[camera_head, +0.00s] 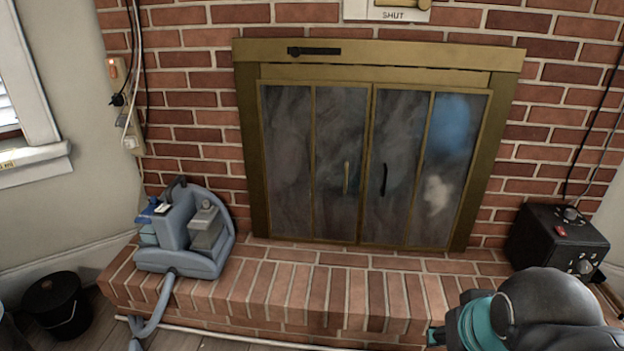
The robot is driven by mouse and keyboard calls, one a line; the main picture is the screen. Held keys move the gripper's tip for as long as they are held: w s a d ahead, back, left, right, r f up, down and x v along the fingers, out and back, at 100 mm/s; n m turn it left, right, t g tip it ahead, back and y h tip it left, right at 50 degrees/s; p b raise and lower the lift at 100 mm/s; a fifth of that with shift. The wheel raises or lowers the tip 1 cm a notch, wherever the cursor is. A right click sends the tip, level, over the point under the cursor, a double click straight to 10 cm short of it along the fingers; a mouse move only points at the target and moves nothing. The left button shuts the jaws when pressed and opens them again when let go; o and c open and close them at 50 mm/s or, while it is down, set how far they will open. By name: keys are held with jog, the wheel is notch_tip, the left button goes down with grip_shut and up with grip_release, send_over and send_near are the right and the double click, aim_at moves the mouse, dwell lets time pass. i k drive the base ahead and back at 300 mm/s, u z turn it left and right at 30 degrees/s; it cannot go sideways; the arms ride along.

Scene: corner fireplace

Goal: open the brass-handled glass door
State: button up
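The fireplace has two smoky glass doors in a brass frame, and both look shut. The left glass door (290,165) carries a brass handle (346,177), a thin upright bar near the middle seam. The right glass door (408,140) carries a similar black handle (384,180) just across the seam. Blue and whitish patches show on the right door's glass. Part of my arm, dark and teal, shows at the bottom right, well apart from the doors. My gripper is not in view.
A raised brick hearth (300,290) runs below the doors. A grey-blue machine (190,245) with a hose stands on its left end. A black box with knobs (545,240) stands at the right. A black bucket (55,305) is on the floor. The hearth before the doors is clear.

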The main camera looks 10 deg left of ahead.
aim_at(304, 157)
jog(key=k, duration=0.65)
jog(key=z, duration=0.5)
jog(key=i, duration=1.15)
jog(key=u, duration=0.55)
